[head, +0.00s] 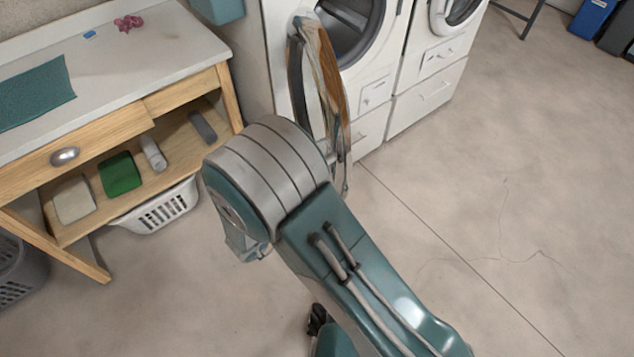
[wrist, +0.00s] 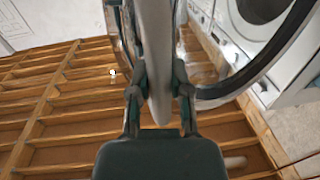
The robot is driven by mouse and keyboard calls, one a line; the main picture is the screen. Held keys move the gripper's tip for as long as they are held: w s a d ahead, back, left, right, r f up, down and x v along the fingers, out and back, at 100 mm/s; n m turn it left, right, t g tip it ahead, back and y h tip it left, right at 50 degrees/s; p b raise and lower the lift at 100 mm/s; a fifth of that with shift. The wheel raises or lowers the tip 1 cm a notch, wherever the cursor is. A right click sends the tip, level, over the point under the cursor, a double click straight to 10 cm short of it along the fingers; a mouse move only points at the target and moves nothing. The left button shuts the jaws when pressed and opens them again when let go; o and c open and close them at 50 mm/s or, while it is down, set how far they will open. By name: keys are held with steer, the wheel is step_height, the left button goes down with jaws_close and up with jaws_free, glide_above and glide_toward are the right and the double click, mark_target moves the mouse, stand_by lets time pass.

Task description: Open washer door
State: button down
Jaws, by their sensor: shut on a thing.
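The washer (head: 375,90) is the white front-loader at the top middle of the head view, with its round drum opening (head: 352,25) uncovered. Its door (head: 325,70) stands swung out from the front and shows nearly edge-on, to the left of the opening. In the wrist view the pale door edge (wrist: 155,40) runs down between the two fingers of my gripper (wrist: 161,90), which is shut on it. A curved dark part of the door ring shows to the right. In the head view my arm mostly hides the gripper.
A second white machine (head: 430,75) stands to the right of the washer. A wooden table (head: 110,130) with a pale top is on the left, with a white basket (head: 160,212) under its shelf. The concrete floor (head: 500,200) at right is clear.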

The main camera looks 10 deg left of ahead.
steer(key=c, duration=0.5)
jaws_free()
steer(key=shift+c, duration=0.2)
steer(key=shift+s, duration=0.1)
steer(key=v, duration=1.2)
steer(key=shift+f, duration=0.1)
